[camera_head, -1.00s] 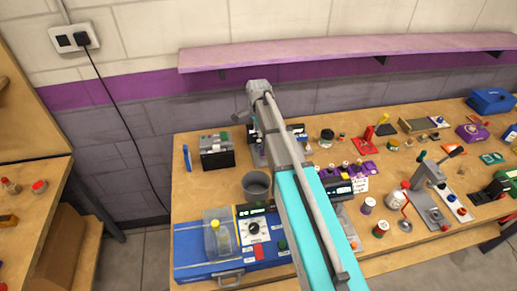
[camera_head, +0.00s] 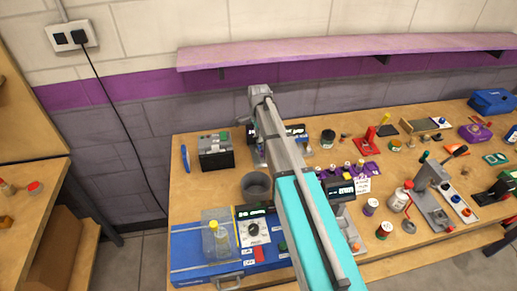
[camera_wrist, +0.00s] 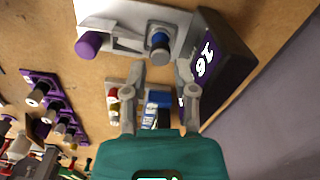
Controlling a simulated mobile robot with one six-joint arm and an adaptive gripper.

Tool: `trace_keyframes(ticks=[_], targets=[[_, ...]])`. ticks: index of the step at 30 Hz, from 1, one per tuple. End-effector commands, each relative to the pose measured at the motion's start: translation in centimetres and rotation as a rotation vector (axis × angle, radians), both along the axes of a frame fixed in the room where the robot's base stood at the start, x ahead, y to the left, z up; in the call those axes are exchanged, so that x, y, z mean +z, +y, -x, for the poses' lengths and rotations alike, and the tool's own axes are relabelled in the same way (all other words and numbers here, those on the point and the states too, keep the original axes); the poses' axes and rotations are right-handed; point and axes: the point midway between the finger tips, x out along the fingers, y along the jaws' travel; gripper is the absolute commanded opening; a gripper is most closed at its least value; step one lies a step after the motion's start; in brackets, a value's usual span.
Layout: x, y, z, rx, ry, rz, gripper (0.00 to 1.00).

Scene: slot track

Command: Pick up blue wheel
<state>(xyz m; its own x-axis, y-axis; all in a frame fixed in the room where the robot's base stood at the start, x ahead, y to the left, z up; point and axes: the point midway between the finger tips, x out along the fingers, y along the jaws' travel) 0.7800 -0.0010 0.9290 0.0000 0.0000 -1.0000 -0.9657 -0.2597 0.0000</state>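In the wrist view, a small dark-blue wheel (camera_wrist: 160,42) sits on a grey bracket (camera_wrist: 122,14) fixed to the wooden bench. My gripper (camera_wrist: 161,68) is open and empty. Its two fingertips point at the blue wheel, one on each side of its near end. I cannot tell whether either finger touches it. A purple wheel (camera_wrist: 88,45) is on the same bracket, to the left. In the head view, my arm covers most of the gripper, and I cannot make out the blue wheel there.
A dark box with a lit number (camera_wrist: 226,58) stands right of the bracket, close to my right finger. Purple holders (camera_wrist: 52,100) with pegs are at the left. In the head view, a grey cup (camera_head: 257,187) and a black battery (camera_head: 216,152) stand near my arm.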

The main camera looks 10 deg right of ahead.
Motion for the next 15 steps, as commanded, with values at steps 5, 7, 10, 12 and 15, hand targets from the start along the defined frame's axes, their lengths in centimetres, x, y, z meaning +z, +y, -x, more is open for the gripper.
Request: trace_keyframes(ticks=[5, 7, 10, 12, 15], targets=[[-1.8, -0.1, -0.1, 0.0, 0.0, 0.0, 0.36], [-2.3, -0.1, -0.1, 0.0, 0.0, 0.0, 0.36], [-2.7, -0.1, -0.1, 0.0, 0.0, 0.0, 0.36], [-2.9, -0.1, -0.1, 0.0, 0.0, 0.0, 0.36], [-3.0, -0.1, -0.1, 0.0, 0.0, 0.0, 0.36]])
